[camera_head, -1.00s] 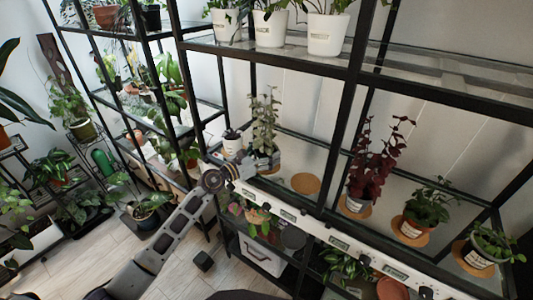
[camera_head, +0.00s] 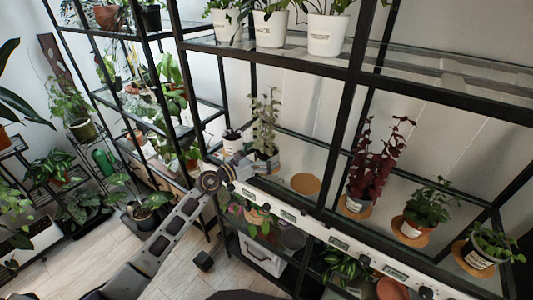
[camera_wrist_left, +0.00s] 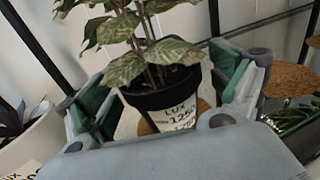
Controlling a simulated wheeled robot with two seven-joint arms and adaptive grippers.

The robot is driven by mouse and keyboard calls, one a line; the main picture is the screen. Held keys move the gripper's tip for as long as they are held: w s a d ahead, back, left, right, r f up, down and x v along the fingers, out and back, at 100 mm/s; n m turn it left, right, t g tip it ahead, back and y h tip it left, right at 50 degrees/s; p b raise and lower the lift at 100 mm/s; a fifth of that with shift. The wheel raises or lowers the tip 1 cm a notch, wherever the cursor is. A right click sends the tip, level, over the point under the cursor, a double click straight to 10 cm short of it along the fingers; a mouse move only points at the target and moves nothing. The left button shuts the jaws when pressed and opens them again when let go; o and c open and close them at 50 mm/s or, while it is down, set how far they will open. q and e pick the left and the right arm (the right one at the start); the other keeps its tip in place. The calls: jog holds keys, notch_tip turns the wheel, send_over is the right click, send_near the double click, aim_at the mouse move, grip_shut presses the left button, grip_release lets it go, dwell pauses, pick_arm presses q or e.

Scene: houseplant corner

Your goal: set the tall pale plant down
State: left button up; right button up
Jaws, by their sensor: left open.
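The tall pale plant (camera_head: 265,118) stands upright in a dark pot on the middle shelf of the rack, left of the bare round cork mat (camera_head: 306,184). In the left wrist view its dark pot (camera_wrist_left: 160,97) with a white label shows between the green finger pads. Cork colour shows beside the pot low down; how fully the base rests on a mat is hidden. My left gripper (camera_head: 262,168) is open, its fingers on either side of the pot. In the left wrist view the open gripper (camera_wrist_left: 160,90) has gaps beside the pot. My right gripper is not in view.
A white pot with a dark plant (camera_head: 232,141) stands close left of the pale plant. A red-leaved plant (camera_head: 370,170) and two green plants stand on cork mats to the right. Black rack posts, a glass shelf above and a white front rail (camera_head: 340,244) bound the space.

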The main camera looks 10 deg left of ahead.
aim_at(258, 157)
pick_arm(q)
jog(key=v, duration=0.2)
jog(key=shift+s+a, duration=0.2)
jog(key=shift+s, duration=0.05)
jog(key=shift+s+a, duration=0.45)
jog(key=shift+s, duration=0.15)
jog(key=shift+b+v, duration=0.4)
jog(key=shift+v, duration=1.8)
jog(key=shift+s+a+b, duration=0.3)
jog(key=shift+s+a, duration=0.3)
jog(key=shift+s, duration=0.1)
jog(key=shift+s+a, duration=0.2)
jog(key=shift+s, duration=0.1)
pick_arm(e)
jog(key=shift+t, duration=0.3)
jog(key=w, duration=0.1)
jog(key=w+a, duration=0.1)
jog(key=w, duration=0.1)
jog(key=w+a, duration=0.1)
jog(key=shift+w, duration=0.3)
